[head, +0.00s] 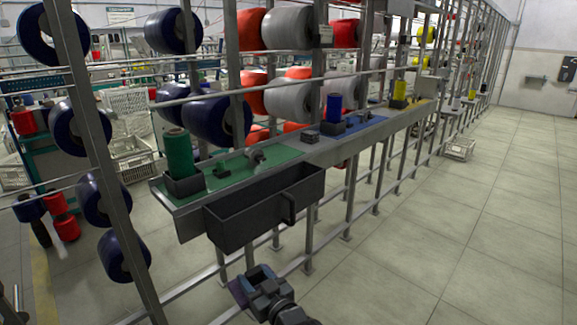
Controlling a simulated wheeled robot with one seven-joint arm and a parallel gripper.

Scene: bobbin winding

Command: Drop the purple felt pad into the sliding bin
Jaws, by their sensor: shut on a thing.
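The sliding bin (232,229) is a long dark grey open-topped box with a handle on its front, hanging under the front of the shelf. Its inside looks empty where it shows. My gripper (252,284) is below and in front of the bin in the picture, apart from it. It is shut on the purple felt pad (237,292), a thin dark purple piece that shows at its left side. Part of the pad is hidden by the gripper.
The shelf carries a green mat (226,182) with a green spool (178,154), then a blue spool (334,108) and a yellow spool (399,89) further along. Metal rack posts and rails with large dark blue spools (217,121) stand at left. The tiled floor (460,220) at right is clear.

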